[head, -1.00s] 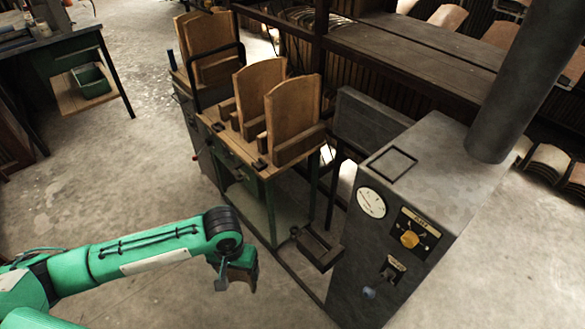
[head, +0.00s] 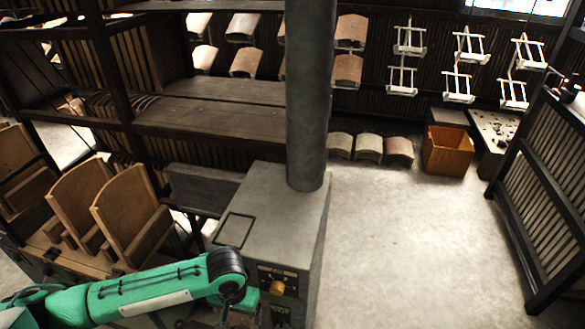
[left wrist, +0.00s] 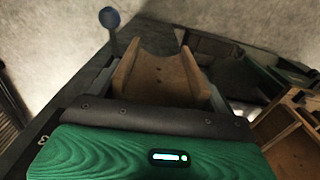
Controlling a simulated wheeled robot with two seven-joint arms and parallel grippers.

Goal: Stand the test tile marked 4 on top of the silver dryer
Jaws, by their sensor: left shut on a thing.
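The silver dryer (head: 268,205) is a grey metal cabinet with a thick pipe rising from its top. A dark square outline (head: 233,230) marks the bare front part of its top. My left gripper (head: 238,301) is low in front of the dryer's front panel and partly hidden by my wrist. In the left wrist view it is shut on a small brown tile-like piece (left wrist: 158,80) with raised sides and a curved edge. No number shows on this piece, so I cannot tell if it is tile 4. My right gripper is out of view.
A bench with upright wooden racks (head: 130,213) stands left of the dryer. Dark shelving (head: 215,120) is behind it. Curved tiles (head: 369,148) and an orange-brown crate (head: 447,150) stand on the floor farther back. White hangers (head: 457,85) hang behind. The floor right of the dryer is clear.

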